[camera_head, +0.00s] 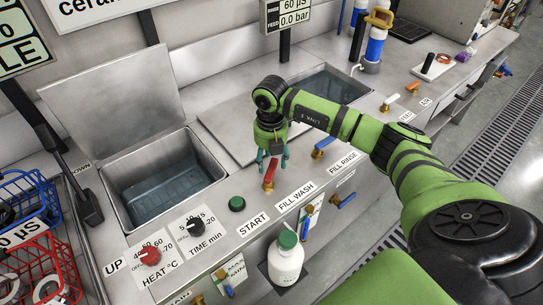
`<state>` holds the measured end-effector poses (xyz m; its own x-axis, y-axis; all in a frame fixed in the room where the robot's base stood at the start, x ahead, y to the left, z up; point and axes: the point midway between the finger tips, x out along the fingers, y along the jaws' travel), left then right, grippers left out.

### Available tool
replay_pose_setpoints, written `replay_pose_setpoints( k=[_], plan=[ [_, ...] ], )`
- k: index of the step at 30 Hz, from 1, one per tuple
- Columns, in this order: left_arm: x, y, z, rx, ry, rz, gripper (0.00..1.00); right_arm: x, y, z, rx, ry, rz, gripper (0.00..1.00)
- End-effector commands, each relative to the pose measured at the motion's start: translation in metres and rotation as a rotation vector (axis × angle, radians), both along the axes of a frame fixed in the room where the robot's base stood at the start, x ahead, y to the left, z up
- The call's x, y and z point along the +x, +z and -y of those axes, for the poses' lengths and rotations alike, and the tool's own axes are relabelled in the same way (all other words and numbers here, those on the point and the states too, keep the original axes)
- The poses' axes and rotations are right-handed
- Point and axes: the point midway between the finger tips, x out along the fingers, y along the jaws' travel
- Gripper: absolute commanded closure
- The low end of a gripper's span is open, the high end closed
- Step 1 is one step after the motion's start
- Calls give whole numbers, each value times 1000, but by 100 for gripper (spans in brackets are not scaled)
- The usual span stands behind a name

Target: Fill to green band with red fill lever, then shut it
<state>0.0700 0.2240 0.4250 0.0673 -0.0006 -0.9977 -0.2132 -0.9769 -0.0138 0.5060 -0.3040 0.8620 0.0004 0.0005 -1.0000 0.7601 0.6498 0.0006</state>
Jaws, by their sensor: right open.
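The red fill lever (270,174) stands on a brass valve on the steel bench, behind the FILL WASH label (295,196). My right gripper (272,161) points down over it with its teal fingers apart, one on each side of the lever's upper end. I cannot tell whether they touch it. The open wash tank (207,141) at left holds some dark water low inside. I cannot make out a green band on its walls. My left gripper is not in view.
A blue-handled valve (322,148) stands close right of the red lever, by FILL RINSE. A green START button (237,203) and two knobs are at front left. A white bottle (286,263) stands below the front edge. Baskets (45,262) sit far left.

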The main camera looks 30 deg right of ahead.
Motion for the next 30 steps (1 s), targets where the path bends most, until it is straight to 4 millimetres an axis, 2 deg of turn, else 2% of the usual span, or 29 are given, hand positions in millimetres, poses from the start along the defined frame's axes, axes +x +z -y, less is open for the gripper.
replay_pose_setpoints(
  k=[7, 8, 9, 12, 23, 30],
  plan=[
    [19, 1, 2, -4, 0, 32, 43, 0, -2, 0, -1, 0, -1, 43],
    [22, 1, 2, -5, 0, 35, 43, 0, -2, 0, -1, 0, -1, 47],
    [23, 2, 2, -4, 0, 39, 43, 0, -2, 0, -1, 0, -1, 63],
    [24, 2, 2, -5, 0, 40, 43, 0, -2, 0, -1, 0, -1, 100],
    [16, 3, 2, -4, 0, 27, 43, -1, -1, 2, -1, -28, -1, 100],
    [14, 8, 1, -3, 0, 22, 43, -6, 0, 6, -1, -155, -1, 100]
  ],
)
